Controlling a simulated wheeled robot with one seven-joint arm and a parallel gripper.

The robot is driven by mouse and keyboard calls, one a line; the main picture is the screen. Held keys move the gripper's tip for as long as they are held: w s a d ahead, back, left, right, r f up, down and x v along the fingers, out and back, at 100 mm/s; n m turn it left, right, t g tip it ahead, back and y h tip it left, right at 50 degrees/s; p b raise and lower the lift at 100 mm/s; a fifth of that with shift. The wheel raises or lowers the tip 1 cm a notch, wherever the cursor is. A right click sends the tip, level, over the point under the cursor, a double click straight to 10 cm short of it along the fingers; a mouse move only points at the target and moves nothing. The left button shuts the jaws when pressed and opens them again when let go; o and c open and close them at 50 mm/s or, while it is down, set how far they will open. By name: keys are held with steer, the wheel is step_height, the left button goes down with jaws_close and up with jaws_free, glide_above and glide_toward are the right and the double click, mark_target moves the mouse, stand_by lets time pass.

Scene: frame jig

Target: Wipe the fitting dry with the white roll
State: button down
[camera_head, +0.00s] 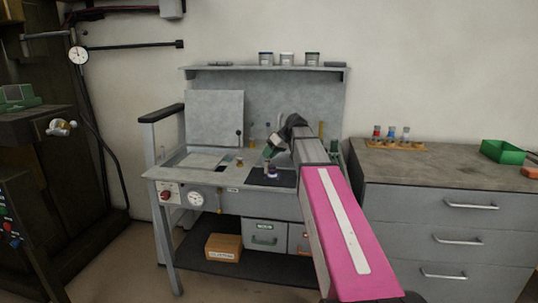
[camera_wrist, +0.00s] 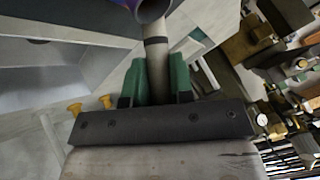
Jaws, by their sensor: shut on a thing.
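My gripper (camera_head: 269,155) is over the dark mat on the workbench, and its green fingers (camera_wrist: 159,70) show in the wrist view. They are shut on a pale whitish roll (camera_wrist: 157,58) with a dark band near its far end. The roll's far end meets or overlaps a purple-rimmed round fitting (camera_wrist: 150,9) at the top edge of the wrist view, which cuts the fitting off. I cannot tell whether they touch. In the head view a small purple and white thing (camera_head: 271,170) shows just below my gripper; its details are too small to tell.
The workbench (camera_head: 250,190) has a gauge on its front and a shelf (camera_head: 230,69) with several tins above. At right, a drawer cabinet (camera_head: 450,185) bears a wooden rack (camera_head: 398,145) and a green bin (camera_head: 503,151). A cardboard box (camera_head: 223,247) sits on the lower shelf.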

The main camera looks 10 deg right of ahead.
steer(key=shift+w+d+r, duration=0.1)
steer(key=shift+w+d, duration=0.15)
steer(key=shift+w, duration=0.4)
steer(key=shift+w+d, duration=0.2)
steer(key=shift+w, duration=0.4)
steer(key=shift+s+a, duration=0.2)
steer(key=shift+s, duration=0.3)
steer(key=shift+s+a, duration=0.15)
steer(key=shift+s, duration=0.3)
steer(key=shift+w+d, duration=0.3)
steer(key=shift+w, duration=0.6)
steer(key=shift+s, duration=0.15)
steer(key=shift+s+a+f, duration=0.15)
steer(key=shift+s, duration=0.25)
steer(key=shift+s+a+f, duration=0.1)
steer(key=shift+s+a, duration=0.05)
steer(key=shift+s, duration=0.25)
steer(key=shift+w+d, duration=0.3)
steer(key=shift+w, duration=0.4)
steer(key=shift+s+a, duration=0.3)
steer(key=shift+s, duration=0.25)
